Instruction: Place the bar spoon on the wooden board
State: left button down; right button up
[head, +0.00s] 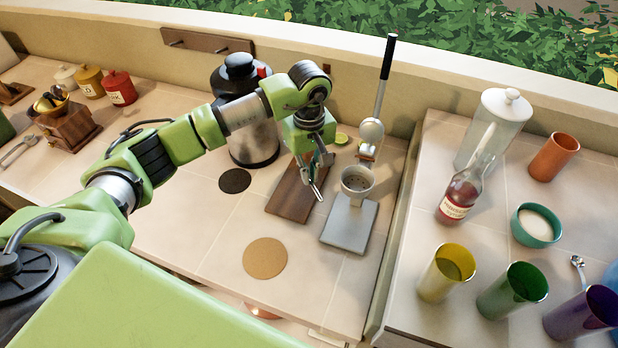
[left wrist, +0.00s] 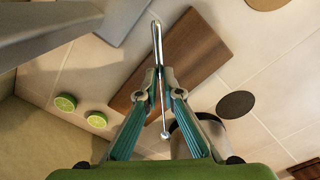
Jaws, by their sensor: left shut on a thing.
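The wooden board (head: 288,198) is a dark brown rectangle on the counter, left of the grey press base. It also shows in the left wrist view (left wrist: 195,50). My left gripper (head: 316,172) is above the board in the head view. In the left wrist view, my left gripper (left wrist: 158,78) is shut on the bar spoon (left wrist: 156,40), a thin metal rod with a small rounded end near the palm. The spoon lies across the board in that view, seemingly held above it. The exact height gap is hard to tell. My right gripper is not in view.
A grey lever press (head: 347,222) with a metal cup (head: 357,182) stands close right of the board. A large steel pot (head: 252,140) is behind left. Lime halves (left wrist: 65,102) lie nearby. A black disc (head: 235,181) and tan disc (head: 265,258) lie left and in front.

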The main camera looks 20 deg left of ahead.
pick_arm(q)
notch_tip(320, 180, down, 3)
jog(key=shift+s+f+p, duration=0.1)
jog(key=shift+p, duration=0.55)
jog(key=shift+f, duration=0.3)
jog(key=c, duration=2.2)
grip_release()
jog(key=shift+r, duration=0.3)
notch_tip(320, 180, up, 11)
jog(key=b, duration=0.3)
jog(key=shift+f, duration=0.2)
jog(key=shift+s+r+b, duration=0.1)
jog(key=shift+r+b, duration=0.2)
jog(key=shift+r, duration=0.3)
